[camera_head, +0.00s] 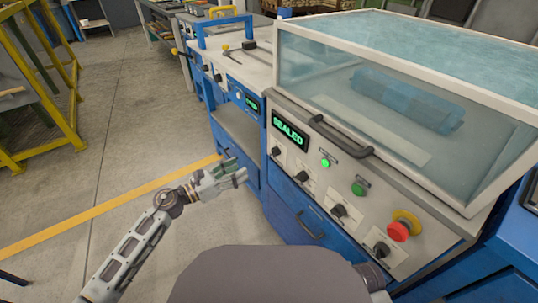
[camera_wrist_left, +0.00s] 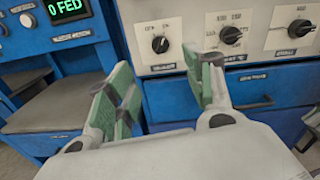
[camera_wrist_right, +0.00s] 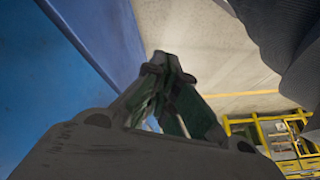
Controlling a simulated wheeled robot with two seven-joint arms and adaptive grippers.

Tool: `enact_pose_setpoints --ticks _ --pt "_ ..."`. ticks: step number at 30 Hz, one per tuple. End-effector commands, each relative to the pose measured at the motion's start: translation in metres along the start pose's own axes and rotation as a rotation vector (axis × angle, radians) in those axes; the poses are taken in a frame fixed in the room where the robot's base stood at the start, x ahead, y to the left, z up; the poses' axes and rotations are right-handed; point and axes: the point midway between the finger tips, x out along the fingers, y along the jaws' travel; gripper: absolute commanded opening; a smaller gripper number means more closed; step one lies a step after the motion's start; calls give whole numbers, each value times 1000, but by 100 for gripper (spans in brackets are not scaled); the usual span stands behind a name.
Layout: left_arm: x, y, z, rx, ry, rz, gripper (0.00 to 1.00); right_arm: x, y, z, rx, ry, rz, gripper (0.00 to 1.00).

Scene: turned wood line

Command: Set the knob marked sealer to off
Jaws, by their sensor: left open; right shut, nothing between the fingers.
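Several black knobs sit on white plates along the machine's front panel: a first (camera_head: 276,151), a second (camera_head: 302,176), a third (camera_head: 338,210) and a fourth (camera_head: 381,249). Their labels are too small to read, so I cannot tell which is marked sealer. The left wrist view shows one knob (camera_wrist_left: 160,45) just beyond the fingers, with others (camera_wrist_left: 231,34) (camera_wrist_left: 300,28) to the right. My left gripper (camera_head: 230,171) is open and empty, left of the panel, apart from the knobs. My right gripper (camera_wrist_right: 168,85) is shut and empty, low beside a blue surface.
A green display (camera_head: 289,131) reads SEALED. A red stop button (camera_head: 399,231), green lamps and a dark handle (camera_head: 341,137) stand out from the machine. A clear-sided hood (camera_head: 400,85) covers its top. Blue drawers (camera_head: 305,215) lie below; open floor (camera_head: 120,150) lies left.

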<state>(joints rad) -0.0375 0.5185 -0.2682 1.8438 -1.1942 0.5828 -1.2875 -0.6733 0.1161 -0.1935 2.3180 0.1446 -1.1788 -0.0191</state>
Motion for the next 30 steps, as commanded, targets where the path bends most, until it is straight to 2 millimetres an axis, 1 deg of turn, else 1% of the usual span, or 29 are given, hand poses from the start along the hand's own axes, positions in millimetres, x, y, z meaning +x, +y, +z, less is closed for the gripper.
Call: enact_pose_setpoints --ticks 8,16,24,30 --pt "14 1 0 0 -1 1 53 3 0 1 2 4 -2 0" --pt "40 0 0 0 -1 0 53 7 0 0 5 21 -6 0" --pt "67 1 0 0 -2 1 53 16 0 6 11 19 -12 0" --pt "89 0 0 0 -2 0 53 19 -1 5 14 36 -18 0"
